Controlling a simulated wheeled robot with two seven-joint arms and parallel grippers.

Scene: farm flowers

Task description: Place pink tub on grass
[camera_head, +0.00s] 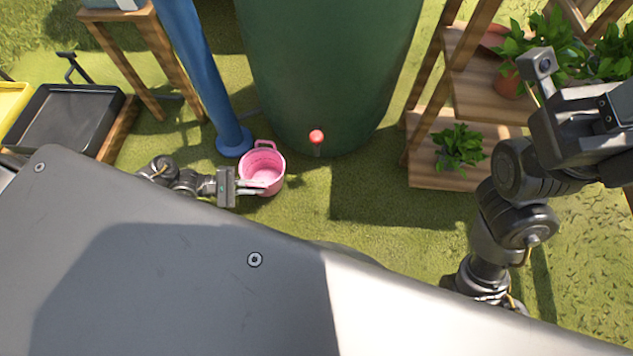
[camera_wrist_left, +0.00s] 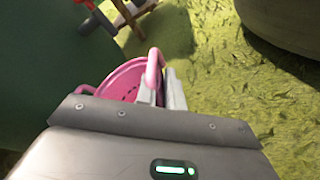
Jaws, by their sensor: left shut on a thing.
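The pink tub (camera_head: 263,170) is at the foot of the green tank in the head view, upright, with a loop handle at its far side. My left gripper (camera_head: 262,187) reaches in from the left and is shut on the tub's near side. In the left wrist view the tub (camera_wrist_left: 124,80) shows behind the gripper, and its pink handle stands at my left fingers (camera_wrist_left: 163,88). The grass (camera_head: 385,215) lies all around. I cannot tell whether the tub's base touches it. My right arm is at the right, with its fingers not clearly visible.
The green tank (camera_head: 325,65) with a red tap (camera_head: 316,136) stands behind the tub. A blue pipe (camera_head: 205,75) is close at its left. A wooden plant shelf (camera_head: 470,100) stands right. Open grass lies between tank and shelf.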

